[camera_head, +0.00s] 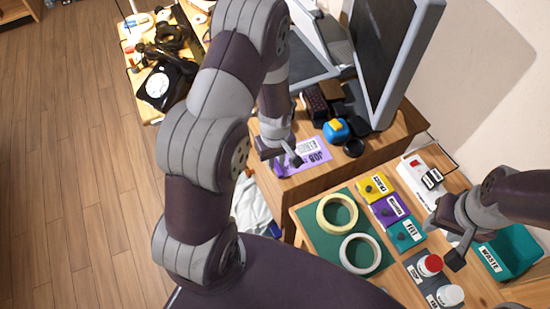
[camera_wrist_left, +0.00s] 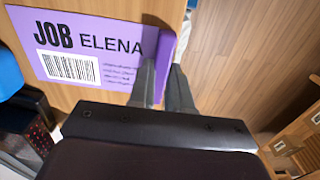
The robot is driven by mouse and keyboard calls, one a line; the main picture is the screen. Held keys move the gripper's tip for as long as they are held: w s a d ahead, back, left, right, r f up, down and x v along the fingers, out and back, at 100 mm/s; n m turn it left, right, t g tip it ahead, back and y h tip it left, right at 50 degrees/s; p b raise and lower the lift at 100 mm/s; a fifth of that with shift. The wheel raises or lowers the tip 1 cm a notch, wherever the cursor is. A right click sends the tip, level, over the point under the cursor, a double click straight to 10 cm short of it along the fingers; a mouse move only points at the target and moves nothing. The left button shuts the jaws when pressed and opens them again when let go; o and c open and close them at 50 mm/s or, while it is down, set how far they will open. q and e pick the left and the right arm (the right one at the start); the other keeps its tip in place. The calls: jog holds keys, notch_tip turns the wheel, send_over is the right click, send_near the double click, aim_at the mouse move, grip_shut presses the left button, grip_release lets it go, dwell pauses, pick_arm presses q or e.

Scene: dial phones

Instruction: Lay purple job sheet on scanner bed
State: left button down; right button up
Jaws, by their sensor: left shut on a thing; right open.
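The purple job sheet (camera_head: 312,152) lies on the wooden desk top, with "JOB" and a barcode label showing. In the left wrist view the sheet (camera_wrist_left: 95,35) reads "JOB ELENA", and its edge is bent up at the fingers. My left gripper (camera_head: 284,160) is shut on that edge, near the desk's front edge; its fingers also show in the left wrist view (camera_wrist_left: 165,85). A pale panel and dark flat surface (camera_head: 300,65), possibly the scanner, stand behind, partly hidden by my left arm. My right gripper (camera_head: 446,242) is open and empty above the right-hand table.
A monitor (camera_head: 388,50), a blue-and-yellow object (camera_head: 336,130) and dark items crowd the desk behind the sheet. A nearer table holds tape rings (camera_head: 338,213), labelled boxes (camera_head: 388,210), capped jars (camera_head: 430,265) and a teal waste bin (camera_head: 515,252). A black dial phone (camera_head: 160,88) stands left.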

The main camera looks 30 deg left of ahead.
pick_arm(q)
notch_tip(320, 180, up, 5)
jog(key=p, duration=0.4)
jog(key=shift+p, duration=0.4)
dwell(0.4)
